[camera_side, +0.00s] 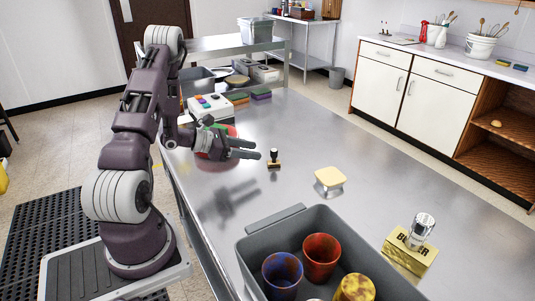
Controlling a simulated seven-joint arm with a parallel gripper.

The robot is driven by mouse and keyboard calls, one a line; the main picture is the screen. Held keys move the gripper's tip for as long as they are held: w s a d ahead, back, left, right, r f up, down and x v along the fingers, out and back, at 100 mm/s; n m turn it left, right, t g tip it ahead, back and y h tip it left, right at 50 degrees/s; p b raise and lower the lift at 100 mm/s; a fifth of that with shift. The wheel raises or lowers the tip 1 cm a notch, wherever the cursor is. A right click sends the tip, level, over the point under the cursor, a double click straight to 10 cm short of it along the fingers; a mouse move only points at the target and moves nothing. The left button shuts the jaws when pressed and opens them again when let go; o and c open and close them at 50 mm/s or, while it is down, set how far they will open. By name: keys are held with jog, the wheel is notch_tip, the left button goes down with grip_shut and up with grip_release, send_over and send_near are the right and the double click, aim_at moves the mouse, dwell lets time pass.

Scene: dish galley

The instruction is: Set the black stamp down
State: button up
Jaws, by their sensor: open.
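The black stamp (274,158) stands upright on the steel table, with a black knob on top and a tan base. My gripper (257,149) is just to the left of the stamp in the picture, its two dark fingers spread apart and pointing right. The fingers look empty, and the stamp appears apart from them. The exact depth between the fingertips and the stamp is hard to tell from this one view.
A grey bin (287,222) with several stained cups stands at the front. A pale yellow block (329,178) and a butter box (410,252) with a metal shaker (421,229) are to the right. A button box (209,106) lies behind my gripper. The table's middle is clear.

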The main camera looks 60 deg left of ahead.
jog(key=v, duration=0.3)
jog(key=d+r+m+g+h, duration=0.35)
jog(key=d+r+m, duration=0.4)
jog(key=d, duration=0.45)
jog(key=d+r+m+g+h, duration=0.35)
jog(key=d+r+m, duration=0.4)
jog(key=d, duration=0.45)
jog(key=s+d+r+m+g+y, duration=0.3)
jog(key=s+d+m+g+y, duration=0.1)
jog(key=s+d+m, duration=0.55)
jog(key=s+a+r+m+t+y, duration=0.1)
jog(key=s+a+m+t+y, duration=0.2)
jog(key=s+m+y, duration=0.3)
jog(key=shift+s+a+r+m+t, duration=0.3)
jog(key=shift+s+r+m, duration=0.1)
jog(key=shift+s+m, duration=0.85)
